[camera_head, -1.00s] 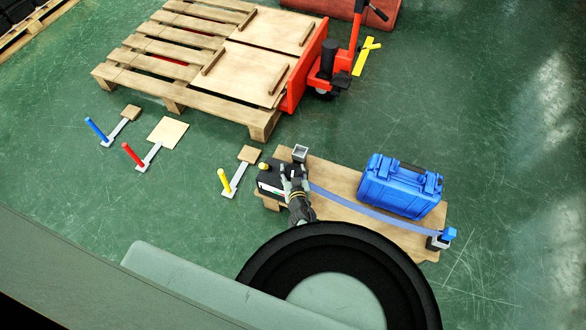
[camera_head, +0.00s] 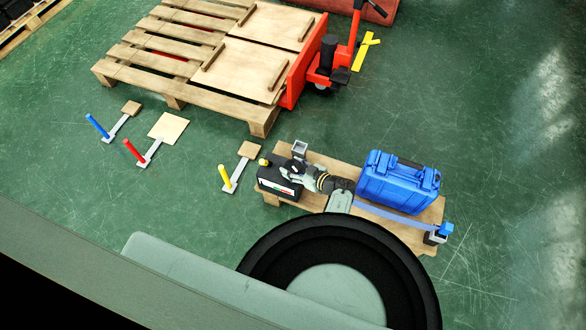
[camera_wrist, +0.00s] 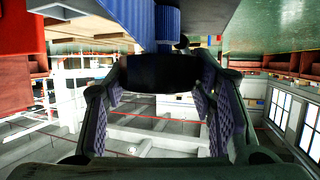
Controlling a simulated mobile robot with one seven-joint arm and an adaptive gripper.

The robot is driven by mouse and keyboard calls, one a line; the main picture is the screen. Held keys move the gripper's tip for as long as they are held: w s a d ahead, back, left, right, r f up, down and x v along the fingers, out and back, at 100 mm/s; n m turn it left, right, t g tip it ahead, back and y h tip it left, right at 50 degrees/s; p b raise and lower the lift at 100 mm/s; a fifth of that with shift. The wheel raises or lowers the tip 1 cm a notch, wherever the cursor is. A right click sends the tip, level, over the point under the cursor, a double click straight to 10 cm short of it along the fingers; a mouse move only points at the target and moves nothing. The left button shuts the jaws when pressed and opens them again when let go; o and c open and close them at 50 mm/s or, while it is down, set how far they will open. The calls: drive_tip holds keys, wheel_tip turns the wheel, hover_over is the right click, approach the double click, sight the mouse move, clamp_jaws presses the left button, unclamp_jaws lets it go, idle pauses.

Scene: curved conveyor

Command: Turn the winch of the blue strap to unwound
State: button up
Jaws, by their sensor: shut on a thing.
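The blue strap (camera_head: 395,216) runs along the front of a blue case (camera_head: 400,185) to a bracket with a blue block (camera_head: 446,229) at the right end of the wooden board. Its left part is hidden behind my arm. My gripper (camera_head: 292,173) is at the board's left end, over a black box (camera_head: 278,186) with a yellow knob. In the wrist view, my gripper (camera_wrist: 155,100) is shut on a dark piece (camera_wrist: 160,74), seemingly the winch handle. A blue ribbed part (camera_wrist: 155,22) is just beyond it. The join to the winch is hidden.
A grey bracket (camera_head: 299,149) stands behind my gripper. Blue (camera_head: 97,126), red (camera_head: 133,151) and yellow (camera_head: 226,178) handles stand on the floor to the left. A wooden pallet (camera_head: 187,91) and red pallet jack (camera_head: 308,70) are behind. Floor to the right is clear.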

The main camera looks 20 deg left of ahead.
drive_tip(key=n+g+b, duration=0.2)
drive_tip(key=b, duration=0.1)
drive_tip(key=f+n+g+b, duration=0.1)
drive_tip(key=n+g+b, duration=0.1)
drive_tip(key=g+b, duration=0.1)
drive_tip(key=shift+w+d+n+g+y, duration=0.1)
drive_tip(key=shift+w+n+g+y, duration=0.05)
drive_tip(key=shift+n+g+y, duration=0.2)
drive_tip(key=n+g+h+b, duration=0.1)
drive_tip(key=n+g+b, duration=0.2)
drive_tip(key=b, duration=0.4)
drive_tip(key=shift+f+n+g, duration=0.15)
drive_tip(key=shift+n+g, duration=0.2)
drive_tip(key=shift+g, duration=0.1)
drive_tip(key=n+g+h+b, duration=0.2)
drive_tip(key=n+g+b, duration=0.1)
drive_tip(key=b, duration=0.5)
drive_tip(key=n+g+h+b, duration=0.1)
drive_tip(key=b, duration=0.1)
drive_tip(key=n+g+h+b, duration=0.1)
drive_tip(key=b, duration=0.2)
drive_tip(key=shift+r+n, duration=0.3)
drive_tip(key=shift+r, duration=0.1)
drive_tip(key=shift+g, duration=0.3)
drive_tip(key=shift+a+r, duration=0.15)
drive_tip(key=shift+a, duration=0.05)
drive_tip(key=o, duration=1.1)
drive_tip(key=shift+o, duration=0.2)
drive_tip(key=shift+r, duration=0.15)
